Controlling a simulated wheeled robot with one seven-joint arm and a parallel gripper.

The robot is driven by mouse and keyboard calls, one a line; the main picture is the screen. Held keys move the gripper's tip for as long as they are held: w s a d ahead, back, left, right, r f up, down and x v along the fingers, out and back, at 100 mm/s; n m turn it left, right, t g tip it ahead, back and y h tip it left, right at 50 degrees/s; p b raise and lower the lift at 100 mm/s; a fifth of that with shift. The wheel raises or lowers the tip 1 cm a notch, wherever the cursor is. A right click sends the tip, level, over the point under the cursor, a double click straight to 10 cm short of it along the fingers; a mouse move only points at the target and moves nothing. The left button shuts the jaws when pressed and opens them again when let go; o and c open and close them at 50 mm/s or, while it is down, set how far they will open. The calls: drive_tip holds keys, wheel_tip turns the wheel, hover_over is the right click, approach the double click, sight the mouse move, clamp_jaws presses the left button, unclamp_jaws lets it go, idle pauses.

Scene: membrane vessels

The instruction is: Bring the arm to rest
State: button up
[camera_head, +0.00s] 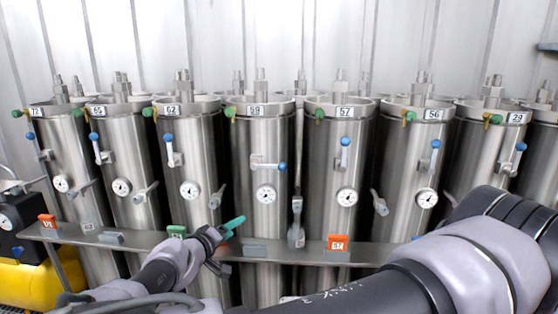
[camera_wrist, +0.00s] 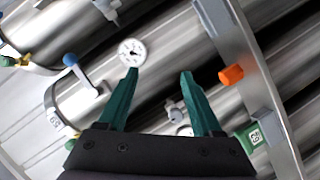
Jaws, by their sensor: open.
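My arm reaches in from the lower right of the head view. My gripper (camera_head: 234,222) is in front of the vessels, near the shelf rail and just left of the vessel labelled 59 (camera_head: 265,225). In the wrist view my gripper (camera_wrist: 158,75) has its two green fingers spread apart with nothing between them. A steel vessel with a dial gauge (camera_wrist: 131,52) lies beyond the fingertips. I cannot tell whether the fingers touch anything.
A row of steel vessels stands along a pale corrugated wall, with blue-knobbed levers and gauges. A grey rail (camera_head: 300,255) runs before them, carrying an orange tag (camera_head: 338,243) and a green tag (camera_head: 177,231). A yellow machine (camera_head: 40,283) stands at lower left.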

drive_tip(key=w+d+r+m+g+y, duration=0.1)
drive_tip(key=d+r+m+g, duration=0.4)
drive_tip(key=d, duration=0.5)
drive_tip(key=w+d+r+m+g+y, duration=0.1)
drive_tip(key=w+d+r+m+g, duration=0.15)
drive_tip(key=d+g, duration=0.65)
drive_tip(key=s+d+r+m+t+y, duration=0.1)
drive_tip(key=s+d+r+y, duration=0.15)
drive_tip(key=d+r, duration=0.5)
drive_tip(key=s+d+r+m+t+y, duration=0.15)
drive_tip(key=d+r+y, duration=0.3)
drive_tip(key=r, duration=0.65)
drive_tip(key=s+d+r+t+h, duration=0.1)
drive_tip(key=s+d+r+t, duration=0.3)
drive_tip(key=s+r, duration=0.6)
drive_tip(key=d, duration=0.2)
drive_tip(key=shift+s+d+m+t, duration=0.3)
drive_tip(key=shift+s+d+t, duration=0.05)
drive_tip(key=shift+s+d, duration=0.05)
